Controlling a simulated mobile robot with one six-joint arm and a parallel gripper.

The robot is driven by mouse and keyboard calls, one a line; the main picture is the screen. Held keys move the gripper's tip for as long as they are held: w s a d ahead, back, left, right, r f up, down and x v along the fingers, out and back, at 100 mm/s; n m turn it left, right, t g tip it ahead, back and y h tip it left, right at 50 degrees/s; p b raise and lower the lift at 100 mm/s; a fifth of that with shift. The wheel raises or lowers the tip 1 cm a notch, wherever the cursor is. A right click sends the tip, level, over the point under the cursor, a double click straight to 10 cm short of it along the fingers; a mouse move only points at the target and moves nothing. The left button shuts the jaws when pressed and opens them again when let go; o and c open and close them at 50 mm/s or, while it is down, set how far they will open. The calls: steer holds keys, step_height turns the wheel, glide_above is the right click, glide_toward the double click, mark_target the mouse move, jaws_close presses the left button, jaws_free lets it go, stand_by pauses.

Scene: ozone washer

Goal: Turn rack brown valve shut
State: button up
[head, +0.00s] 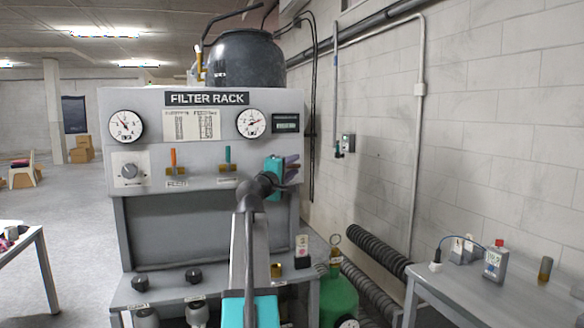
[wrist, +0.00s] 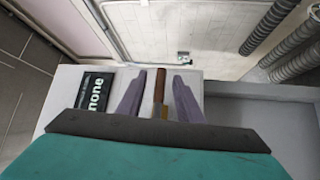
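The brown valve handle (wrist: 159,85) stands between my gripper's two purple fingers in the wrist view, with brass (wrist: 165,111) at its base. A gap shows on each side of it, so the fingers look open around it and not clamped. In the head view my gripper (head: 292,166) is at the right end of the grey filter rack's (head: 205,115) front panel. It hides the brown valve there. An orange-handled valve (head: 173,158) and a green-handled valve (head: 227,158) stand upright further left on the panel.
A small display (head: 286,123) sits just above my gripper; it reads "none" in the wrist view (wrist: 94,90). Two gauges (head: 126,126) (head: 251,123) are on the panel. A green cylinder (head: 338,297) and ribbed hoses (head: 365,252) stand right, beside a grey table (head: 465,290).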

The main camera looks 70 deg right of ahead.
jaws_close()
